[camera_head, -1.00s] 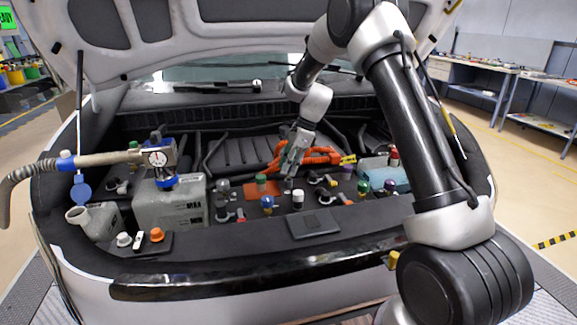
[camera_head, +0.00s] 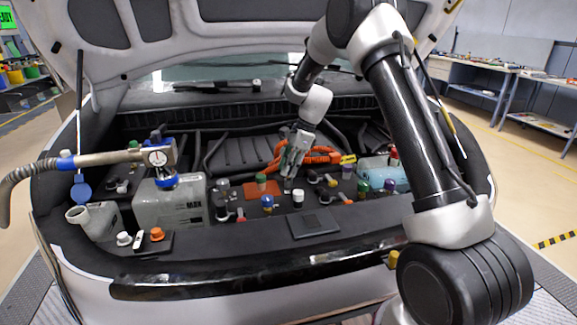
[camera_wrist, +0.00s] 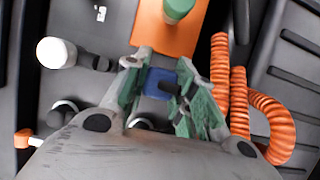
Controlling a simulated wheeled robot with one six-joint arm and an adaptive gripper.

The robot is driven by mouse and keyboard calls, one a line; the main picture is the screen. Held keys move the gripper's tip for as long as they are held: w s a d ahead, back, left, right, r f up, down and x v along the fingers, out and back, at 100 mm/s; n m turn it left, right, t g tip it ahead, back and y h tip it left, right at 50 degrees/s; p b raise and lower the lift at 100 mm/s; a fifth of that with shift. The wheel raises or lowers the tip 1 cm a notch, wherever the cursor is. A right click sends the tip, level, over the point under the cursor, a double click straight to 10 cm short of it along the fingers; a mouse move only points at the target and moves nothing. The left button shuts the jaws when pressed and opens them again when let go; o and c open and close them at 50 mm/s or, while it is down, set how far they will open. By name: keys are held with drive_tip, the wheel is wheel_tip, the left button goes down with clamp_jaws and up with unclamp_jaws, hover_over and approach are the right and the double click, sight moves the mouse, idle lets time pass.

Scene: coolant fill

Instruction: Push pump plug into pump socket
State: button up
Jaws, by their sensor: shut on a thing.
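My gripper (camera_wrist: 160,75) has grey fingers with green pads, closed around a blue plug (camera_wrist: 155,82) with a dark end, in the wrist view. I take this blue piece for the pump plug. In the head view my gripper (camera_head: 286,168) is low in the engine bay, right of the orange plate and left of the orange cables. The fingers hide most of the plug there. I cannot tell the pump socket apart from the dark fittings around the fingertips, nor whether the plug touches it.
Orange corrugated hoses (camera_wrist: 240,105) run close to the right of the fingers. An orange plate (camera_wrist: 160,32) with a green cap (camera_wrist: 177,10) and a white cap (camera_wrist: 55,52) are nearby. A grey tank (camera_head: 170,208) stands at left. The open hood (camera_head: 220,35) hangs above.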

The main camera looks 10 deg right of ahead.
drive_tip(key=shift+f, duration=0.95)
drive_tip(key=o, duration=0.9)
drive_tip(key=v, duration=1.2)
drive_tip(key=shift+d, duration=0.1)
